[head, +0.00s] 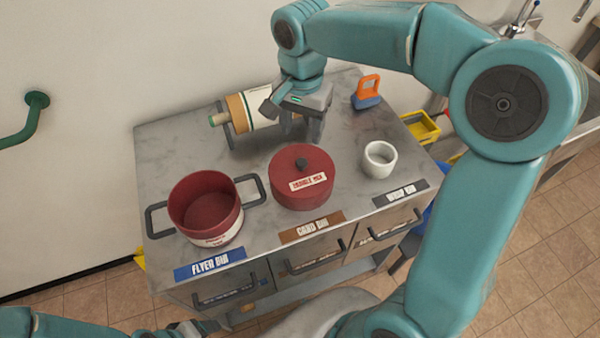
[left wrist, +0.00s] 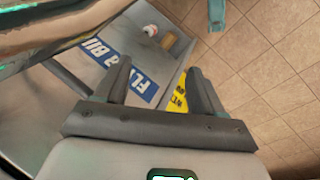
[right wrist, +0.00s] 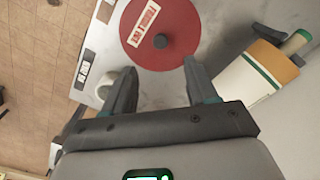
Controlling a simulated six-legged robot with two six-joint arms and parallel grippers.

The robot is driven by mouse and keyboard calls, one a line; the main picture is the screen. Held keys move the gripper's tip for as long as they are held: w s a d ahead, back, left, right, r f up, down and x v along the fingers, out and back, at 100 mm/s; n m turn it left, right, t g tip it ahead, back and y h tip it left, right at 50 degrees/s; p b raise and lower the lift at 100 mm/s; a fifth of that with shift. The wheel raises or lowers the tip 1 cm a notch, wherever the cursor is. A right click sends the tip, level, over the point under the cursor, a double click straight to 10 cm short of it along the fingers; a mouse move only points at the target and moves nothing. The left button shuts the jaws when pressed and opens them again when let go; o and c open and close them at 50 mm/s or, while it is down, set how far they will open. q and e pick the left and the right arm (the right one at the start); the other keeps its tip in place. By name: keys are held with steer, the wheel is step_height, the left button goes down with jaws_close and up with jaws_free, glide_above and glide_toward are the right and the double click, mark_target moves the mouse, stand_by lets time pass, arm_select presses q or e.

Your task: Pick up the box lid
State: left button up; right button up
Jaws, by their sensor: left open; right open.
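The box lid is a round red lid (head: 302,176) with a dark knob and a white label, on the counter's middle in the head view. It also shows at the top of the right wrist view (right wrist: 172,32). My right gripper (head: 296,128) is open and empty, above the counter behind the lid, apart from it. In the right wrist view its fingers (right wrist: 157,85) point toward the lid. My left gripper (left wrist: 160,85) is open and empty, low in front of the counter by the flyer bin drawer.
A red pot (head: 206,210) with two handles stands left of the lid. A white cup (head: 379,159) stands to its right. A cream roll (head: 258,108) and an orange-handled tool (head: 367,92) lie at the back. Labelled drawers line the counter's front.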

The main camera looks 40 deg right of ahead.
glide_above(302, 162)
steer(key=f, duration=0.5)
steer(key=shift+w+d, duration=0.15)
steer(key=shift+w, duration=0.1)
steer(key=shift+s+f, duration=0.3)
steer(key=shift+f, duration=0.1)
steer(key=f, duration=0.4)
steer(key=shift+w+f+p, duration=0.2)
steer(key=shift+f+p, duration=0.1)
steer(key=shift+s, duration=0.2)
steer(key=shift+w, duration=0.15)
jaws_close()
